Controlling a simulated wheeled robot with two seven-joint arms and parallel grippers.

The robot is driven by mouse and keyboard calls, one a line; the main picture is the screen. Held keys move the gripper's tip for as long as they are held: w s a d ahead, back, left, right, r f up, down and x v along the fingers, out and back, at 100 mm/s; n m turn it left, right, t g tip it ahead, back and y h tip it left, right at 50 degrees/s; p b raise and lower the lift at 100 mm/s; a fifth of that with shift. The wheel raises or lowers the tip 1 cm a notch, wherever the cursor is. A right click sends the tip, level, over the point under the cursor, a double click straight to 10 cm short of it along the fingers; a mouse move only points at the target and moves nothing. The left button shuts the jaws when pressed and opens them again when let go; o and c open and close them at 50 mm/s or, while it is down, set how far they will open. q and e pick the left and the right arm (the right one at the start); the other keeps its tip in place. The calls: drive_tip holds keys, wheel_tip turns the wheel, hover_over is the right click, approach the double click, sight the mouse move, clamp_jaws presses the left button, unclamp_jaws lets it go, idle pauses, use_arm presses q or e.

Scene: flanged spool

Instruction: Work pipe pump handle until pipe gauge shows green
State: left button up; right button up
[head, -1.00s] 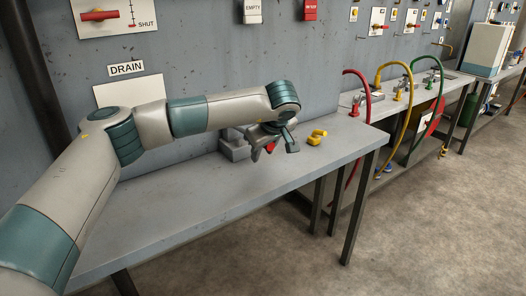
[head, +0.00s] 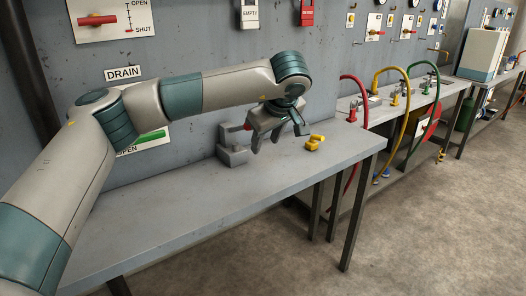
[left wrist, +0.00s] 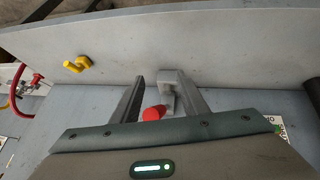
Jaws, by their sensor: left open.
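A grey block-shaped fixture (head: 233,148) stands on the bench against the wall. It carries a red knob (head: 247,127), likely the pump handle's end. My left gripper (head: 278,136) is open and empty, tilted down above the bench just right of the fixture. In the left wrist view its fingers (left wrist: 163,82) stand apart. The red knob (left wrist: 151,114) and part of the grey fixture (left wrist: 170,88) show in the gap between them; contact cannot be told. I cannot pick out the pipe gauge. My right gripper is not in view.
A yellow bracket-like part (head: 315,142) lies on the bench (head: 190,205) right of my gripper. A DRAIN sign (head: 125,73) hangs above a panel with a green bar (head: 153,137), partly behind my arm. Red, yellow and green hoses stand further right. The bench front is clear.

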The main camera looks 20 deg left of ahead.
use_arm(q)
drive_tip(key=v, duration=0.8)
drive_tip(key=shift+r, duration=0.2)
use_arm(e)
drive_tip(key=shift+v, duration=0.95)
use_arm(q)
drive_tip(key=shift+s, duration=0.1)
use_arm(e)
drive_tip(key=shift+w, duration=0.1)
